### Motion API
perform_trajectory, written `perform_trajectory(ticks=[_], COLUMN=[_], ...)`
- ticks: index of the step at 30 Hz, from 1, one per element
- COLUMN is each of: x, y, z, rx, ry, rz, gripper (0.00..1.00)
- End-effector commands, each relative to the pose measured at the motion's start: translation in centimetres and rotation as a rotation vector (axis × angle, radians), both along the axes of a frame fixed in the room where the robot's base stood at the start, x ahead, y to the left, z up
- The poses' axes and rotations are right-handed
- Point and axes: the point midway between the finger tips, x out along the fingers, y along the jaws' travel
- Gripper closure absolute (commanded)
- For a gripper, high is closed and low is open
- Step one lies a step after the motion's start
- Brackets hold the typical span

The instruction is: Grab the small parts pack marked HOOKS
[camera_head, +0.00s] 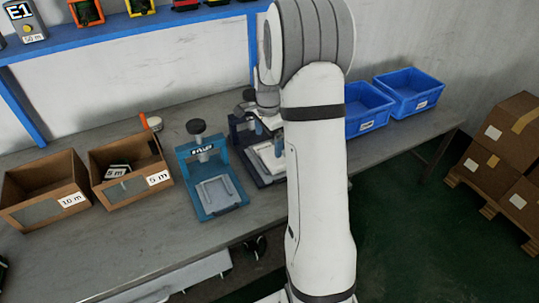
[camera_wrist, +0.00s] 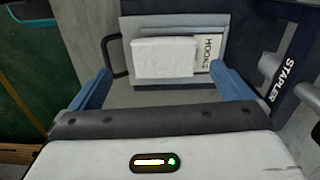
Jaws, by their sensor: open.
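The HOOKS pack (camera_wrist: 165,58) is a white block lying on a grey-blue card or plate with a white label reading HOOKS at its right. It sits on the bed of the machine marked STAPLER (camera_wrist: 285,80). In the head view the pack (camera_head: 268,157) shows as a pale piece on the dark blue stapler (camera_head: 240,150), partly hidden by my arm. My gripper (camera_wrist: 160,70) is open, with one blue finger on each side of the pack in the wrist view. I cannot tell whether either finger touches it. In the head view my gripper (camera_head: 267,126) is above the stapler.
A light blue press (camera_head: 215,190) stands left of the stapler. Two blue crates (camera_head: 365,112) (camera_head: 410,95) stand at the right. A blue shelf (camera_head: 150,28) runs above the bench. Bare bench lies in front of the bins.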

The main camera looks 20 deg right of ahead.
Motion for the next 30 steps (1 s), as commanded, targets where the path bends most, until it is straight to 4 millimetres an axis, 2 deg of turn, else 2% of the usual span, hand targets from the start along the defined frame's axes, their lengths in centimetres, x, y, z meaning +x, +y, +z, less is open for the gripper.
perform_trajectory(ticks=[5,21,30], x=[0.6,0.7,0.8], y=[-0.7,-0.3,-0.3], z=[-1.7,-8.4,-8.8], rx=[0.003,0.003,0.003], ry=[0.008,0.008,0.007], rz=[-0.056,-0.053,-0.052], gripper=[0.0,0.0,0.02])
